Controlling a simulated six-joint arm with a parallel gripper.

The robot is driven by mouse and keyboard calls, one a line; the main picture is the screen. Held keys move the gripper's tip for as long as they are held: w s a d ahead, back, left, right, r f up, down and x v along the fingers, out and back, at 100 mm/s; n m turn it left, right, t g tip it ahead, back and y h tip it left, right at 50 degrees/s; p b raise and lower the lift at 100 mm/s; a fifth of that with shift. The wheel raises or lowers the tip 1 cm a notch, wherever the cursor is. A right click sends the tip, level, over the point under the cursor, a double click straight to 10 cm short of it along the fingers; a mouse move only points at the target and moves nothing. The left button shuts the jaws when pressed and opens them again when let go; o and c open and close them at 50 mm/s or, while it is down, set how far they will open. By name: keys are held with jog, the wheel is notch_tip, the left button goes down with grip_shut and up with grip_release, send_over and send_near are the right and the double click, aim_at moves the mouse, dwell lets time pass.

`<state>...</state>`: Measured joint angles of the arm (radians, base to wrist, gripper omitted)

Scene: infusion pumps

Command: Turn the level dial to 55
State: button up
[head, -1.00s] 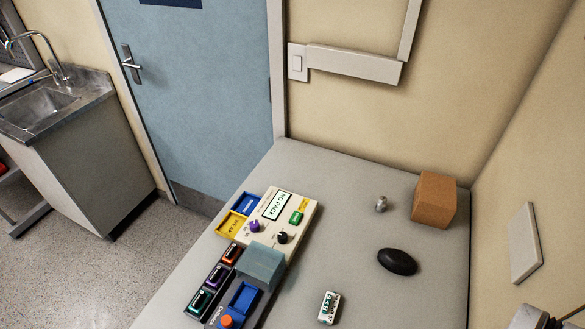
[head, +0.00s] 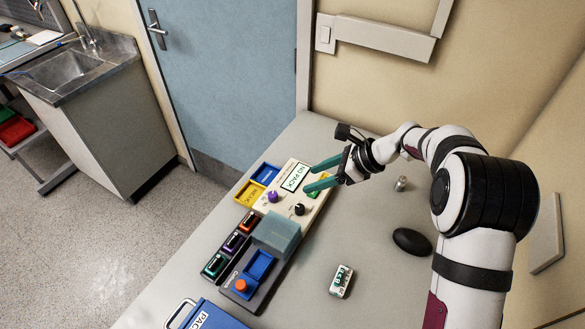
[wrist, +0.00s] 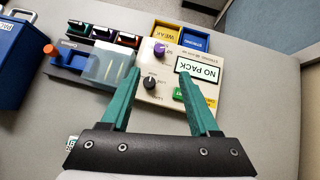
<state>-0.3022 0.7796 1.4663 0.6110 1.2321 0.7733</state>
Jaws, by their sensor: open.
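The cream pump panel (head: 270,206) lies on the grey table with a display reading "NO PACK" (head: 295,176). It has a black dial (head: 299,209) and a purple dial (head: 272,195), which also show in the wrist view as the black dial (wrist: 151,83) and the purple dial (wrist: 160,50). The dial markings are too small to read, so I cannot tell the settings. My gripper (head: 311,177) is open and empty above the panel's right part. In the wrist view its green fingers (wrist: 161,72) reach over the panel, with the black dial between them, apart from both.
A clear bluish cover (head: 277,233) stands beside the panel, near an orange knob (head: 241,285) and several coloured packs (head: 232,242). A blue case (head: 205,316) is at the front. A small white-green box (head: 341,281) and a dark oval object (head: 411,241) lie on open table.

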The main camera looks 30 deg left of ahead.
aim_at(273, 194)
jog(key=x, duration=1.5)
jog(key=shift+d, duration=0.1)
grip_shut()
